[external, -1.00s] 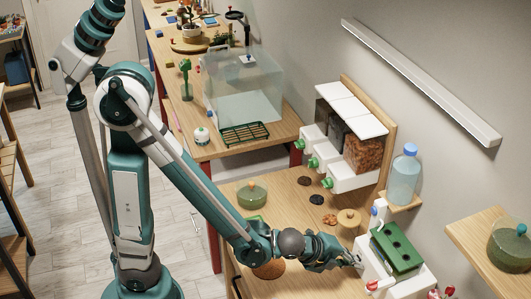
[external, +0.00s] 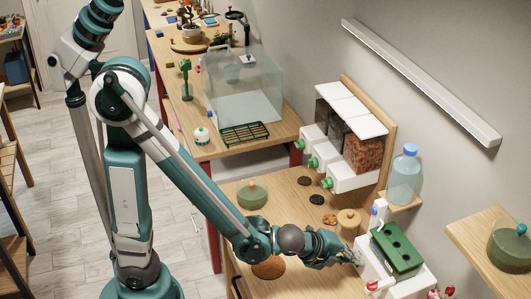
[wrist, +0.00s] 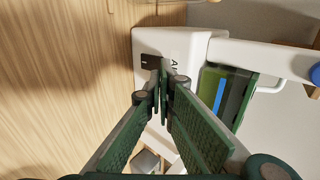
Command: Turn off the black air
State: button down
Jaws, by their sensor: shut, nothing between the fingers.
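A white device (external: 416,284) with a green top part (external: 396,248) stands on the bench at the lower right. In the wrist view a small black part (wrist: 150,62) sits on the face of the white device (wrist: 180,43), beside partly hidden lettering that starts with "A". My gripper (external: 353,257) is at the device's left side. In the wrist view my gripper (wrist: 161,75) is shut and empty, its fingertips right at the black part and covering some of it. I cannot tell whether they touch it or which way it is set.
A blue-topped white piece (external: 377,212) and a red-tipped lever (external: 373,285) flank the device. A water bottle (external: 404,173) stands on a small shelf behind.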

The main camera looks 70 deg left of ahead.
jog(key=shift+s, duration=0.1)
jog(key=p+v, duration=0.3)
jog(key=v, duration=1)
jog(key=shift+p, duration=0.35)
dwell(0.4)
jog(key=shift+a, duration=0.1)
dwell(0.4)
jog(key=s+a+r+n+g, duration=0.1)
jog(key=s+a+r+n, duration=0.3)
jog(key=n, duration=0.5)
jog(key=s+a+r+n+g, duration=0.2)
jog(key=s+a+r+n, duration=0.2)
jog(key=s+a+n, duration=0.5)
jog(key=shift+s+a+r, duration=0.15)
jog(key=shift+s+a, duration=0.05)
jog(key=shift+a, duration=0.5)
